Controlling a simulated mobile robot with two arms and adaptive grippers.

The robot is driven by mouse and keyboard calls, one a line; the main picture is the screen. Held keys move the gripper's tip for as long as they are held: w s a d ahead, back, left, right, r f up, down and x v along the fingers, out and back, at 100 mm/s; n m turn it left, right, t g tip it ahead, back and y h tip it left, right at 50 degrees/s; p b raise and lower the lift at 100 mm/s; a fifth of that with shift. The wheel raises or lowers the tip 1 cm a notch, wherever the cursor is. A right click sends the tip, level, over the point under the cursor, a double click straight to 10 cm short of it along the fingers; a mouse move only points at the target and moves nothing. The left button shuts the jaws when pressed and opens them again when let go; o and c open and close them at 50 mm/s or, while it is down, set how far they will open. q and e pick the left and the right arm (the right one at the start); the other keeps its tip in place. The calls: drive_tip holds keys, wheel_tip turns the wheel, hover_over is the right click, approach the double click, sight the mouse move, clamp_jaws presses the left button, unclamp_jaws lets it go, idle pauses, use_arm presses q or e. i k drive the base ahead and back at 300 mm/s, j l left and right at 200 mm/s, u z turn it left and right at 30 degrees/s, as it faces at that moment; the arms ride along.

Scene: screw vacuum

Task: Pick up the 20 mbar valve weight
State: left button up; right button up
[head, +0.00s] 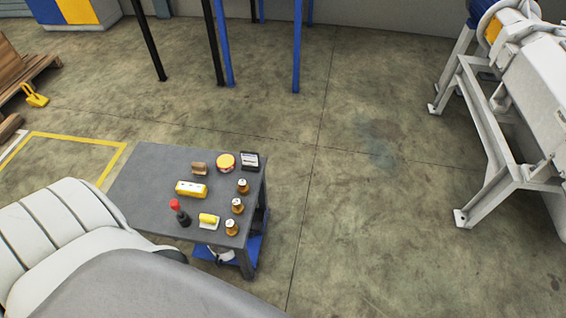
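Three small brass-coloured weights with pale tops stand in a row along the right edge of a grey table: the far one (242,186), the middle one (237,206) and the near one (232,228). Their markings are too small to read, so I cannot tell which is the 20 mbar valve weight. All three stand upright and apart from each other. Neither of my grippers shows in the head view.
The grey table (137,190) also holds a yellow box (191,189), a red-and-yellow round tin (226,162), a dark box (250,161), a brown block (199,169), a red-capped bottle (180,214) and a yellow roll-like item (208,220). A white machine (535,80) stands right; floor between is clear.

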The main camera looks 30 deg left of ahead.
sight(238, 209)
drive_tip(key=i+l, duration=0.35)
drive_tip(key=i, duration=0.15)
drive_tip(key=i+l+u, duration=0.1)
drive_tip(key=i+l, duration=0.25)
drive_tip(key=i, duration=0.15)
drive_tip(key=i+u, duration=0.3)
drive_tip(key=u, duration=0.2)
drive_tip(key=i+u, duration=0.3)
drive_tip(key=u, duration=0.15)
drive_tip(key=i+l+u, duration=0.1)
drive_tip(key=i+u, duration=0.15)
drive_tip(key=u, duration=0.25)
drive_tip(key=i+l+u, duration=0.25)
drive_tip(key=u, duration=0.2)
